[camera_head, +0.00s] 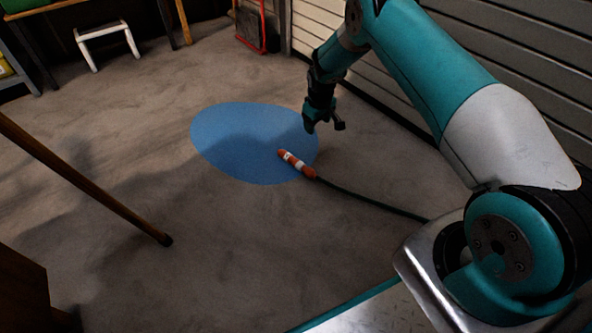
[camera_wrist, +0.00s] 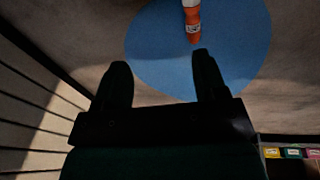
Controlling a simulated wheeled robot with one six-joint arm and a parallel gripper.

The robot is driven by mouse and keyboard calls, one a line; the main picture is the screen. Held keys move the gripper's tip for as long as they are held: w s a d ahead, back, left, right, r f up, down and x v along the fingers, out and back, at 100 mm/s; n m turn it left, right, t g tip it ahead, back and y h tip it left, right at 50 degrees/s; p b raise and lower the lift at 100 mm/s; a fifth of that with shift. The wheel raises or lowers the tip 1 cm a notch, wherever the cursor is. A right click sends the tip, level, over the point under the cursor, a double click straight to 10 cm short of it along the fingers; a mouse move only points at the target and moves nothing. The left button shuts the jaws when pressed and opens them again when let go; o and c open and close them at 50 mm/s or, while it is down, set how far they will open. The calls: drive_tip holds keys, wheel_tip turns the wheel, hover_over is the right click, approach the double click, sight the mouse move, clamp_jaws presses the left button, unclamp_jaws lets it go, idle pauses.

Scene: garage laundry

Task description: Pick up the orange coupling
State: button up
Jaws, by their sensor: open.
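The orange coupling (camera_head: 296,163) has white bands and lies at the lower right edge of a round blue patch (camera_head: 225,140) on the floor. A dark hose (camera_head: 370,200) runs from its right end toward my base. The coupling also shows at the top of the wrist view (camera_wrist: 193,22), partly cut off by the frame edge. My gripper (camera_head: 325,125) is above the floor near the right edge of the blue patch, apart from the coupling. In the wrist view my gripper (camera_wrist: 162,75) has its two fingers spread, with nothing between them.
A slatted wall (camera_head: 390,95) stands close behind and to the right of my gripper. A wooden pole (camera_head: 90,180) slants down at the left. A white stool (camera_head: 105,42) and a red-framed item (camera_head: 250,28) stand at the back. The floor around the blue patch is mostly clear.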

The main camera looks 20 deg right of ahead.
drive_tip(key=s+a+f+g+b, duration=0.1)
drive_tip(key=s+a+f+g, duration=0.1)
drive_tip(key=s+f, duration=0.25)
drive_tip(key=b, duration=0.7)
hover_over(313, 173)
drive_tip(key=shift+n+y, duration=0.4)
drive_tip(key=f, duration=1)
drive_tip(key=shift+s+a+f, duration=0.1)
drive_tip(key=shift+s+f, duration=0.2)
drive_tip(key=shift+f, duration=0.1)
drive_tip(key=f+b, duration=0.3)
drive_tip(key=f, duration=0.1)
drive_tip(key=f+b, duration=0.1)
drive_tip(key=b, duration=0.1)
drive_tip(key=shift+w+f+b, duration=0.25)
drive_tip(key=shift+f+b, duration=0.1)
drive_tip(key=shift+f, duration=0.05)
drive_tip(key=shift+r, duration=0.1)
drive_tip(key=c, duration=1)
drive_tip(key=shift+r, duration=0.15)
drive_tip(key=shift+c, duration=0.2)
